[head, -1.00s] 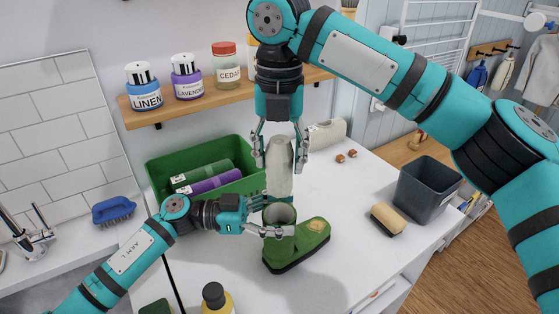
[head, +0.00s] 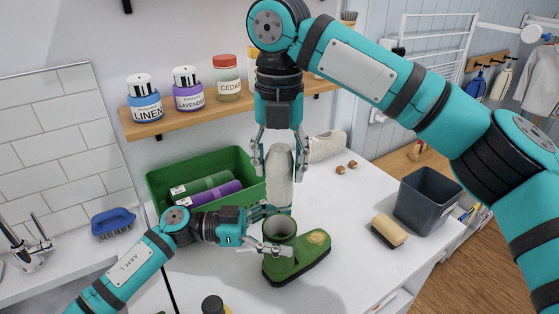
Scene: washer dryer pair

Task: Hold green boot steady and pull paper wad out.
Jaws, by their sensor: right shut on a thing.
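The green boot (head: 307,256) stands upright on the white top, its toe pointing right and its round shaft opening facing up. My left gripper (head: 279,229) has its fingers on both sides of the boot's shaft and appears shut on it; the far finger is partly hidden. My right gripper (head: 279,146) points down from above and is shut on the pale paper wad (head: 279,181). The wad hangs upright over the boot's opening. Its lower end shows above the rim, next to my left gripper's far finger, and looks clear of the boot.
A green bin (head: 158,186) with rolled items stands behind my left arm. A dark grey bin (head: 427,203) and a brush (head: 388,230) are at right. A shelf with jars (head: 228,80) runs behind. A bottle top (head: 213,304) shows at the bottom. The top right of the boot is clear.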

